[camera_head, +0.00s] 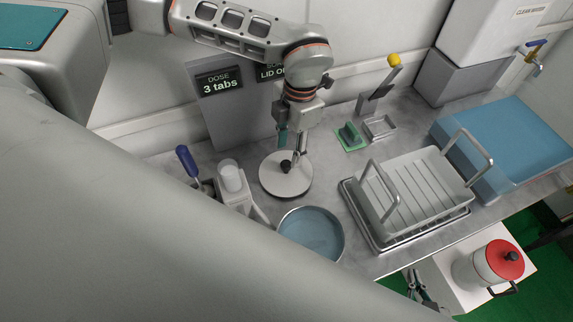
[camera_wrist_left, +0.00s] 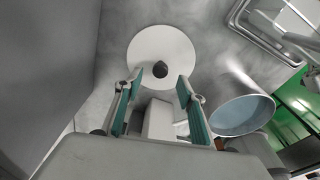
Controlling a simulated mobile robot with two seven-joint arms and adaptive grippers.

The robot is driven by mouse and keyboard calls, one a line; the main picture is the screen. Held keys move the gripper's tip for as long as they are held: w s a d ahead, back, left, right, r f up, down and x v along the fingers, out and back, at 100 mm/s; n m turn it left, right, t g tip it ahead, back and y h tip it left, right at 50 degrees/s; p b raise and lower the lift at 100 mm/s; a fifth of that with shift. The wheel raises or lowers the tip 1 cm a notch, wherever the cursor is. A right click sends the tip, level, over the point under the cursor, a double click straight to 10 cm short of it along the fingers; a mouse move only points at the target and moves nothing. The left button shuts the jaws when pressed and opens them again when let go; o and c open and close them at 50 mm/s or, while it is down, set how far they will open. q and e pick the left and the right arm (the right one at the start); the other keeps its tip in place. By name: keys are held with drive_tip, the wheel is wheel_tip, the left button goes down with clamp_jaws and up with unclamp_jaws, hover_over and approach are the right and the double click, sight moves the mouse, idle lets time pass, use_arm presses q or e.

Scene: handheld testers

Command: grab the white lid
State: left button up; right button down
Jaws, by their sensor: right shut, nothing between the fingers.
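The white lid (camera_head: 289,187) is a flat round disc with a black knob (camera_head: 286,166). I cannot tell whether the fingers are level with the knob. My right gripper (camera_head: 418,290) is shut and empty at the lower edge, near the counter's front.
A white rack (camera_head: 420,188) on a tray stands right of the pan, with a blue block (camera_head: 510,145) behind it. A red-lidded pot (camera_head: 498,260) stands at lower right.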

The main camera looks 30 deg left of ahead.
sight(286, 163)
use_arm(q)
drive_tip(key=shift+s+f, duration=0.25)
drive_tip(key=shift+f, duration=0.65)
drive_tip(key=shift+s+a+f+p, duration=0.1)
drive_tip(key=shift+s+f+p, duration=0.05)
drive_tip(key=shift+f, duration=1.05)
drive_tip(key=shift+s+a+f+p, duration=0.1)
drive_tip(key=shift+f+p, duration=0.05)
drive_tip(key=shift+f, duration=1)
clamp_jaws()
